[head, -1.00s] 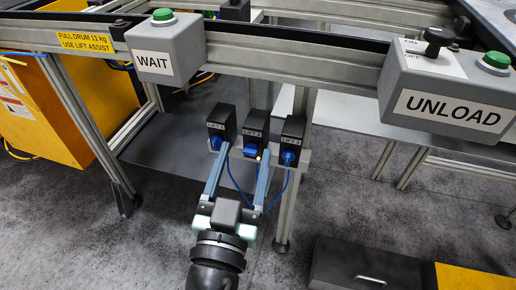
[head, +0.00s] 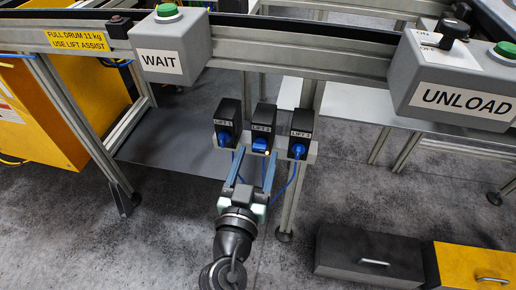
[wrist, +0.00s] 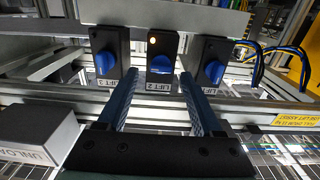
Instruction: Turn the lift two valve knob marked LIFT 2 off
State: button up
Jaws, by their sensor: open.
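The LIFT 2 valve box (head: 264,117) is the middle of three black boxes on a rail under the conveyor. A small amber light (wrist: 152,40) glows on this box. My gripper (head: 255,158) is open and empty, just in front of the LIFT 2 knob. In the wrist view its two blue fingers (wrist: 157,76) stand on either side of the knob's line, apparently short of it. Contact is not visible.
The LIFT 1 knob (head: 225,139) and LIFT 3 knob (head: 298,150) sit close on either side. The WAIT box (head: 190,44) and UNLOAD box (head: 425,75) hang above. A frame leg (head: 290,205) stands right of my gripper. Dark and yellow drawer units (head: 335,253) stand lower right.

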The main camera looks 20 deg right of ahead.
aim_at(260, 146)
jog(key=shift+x, duration=1.1)
grip_shut()
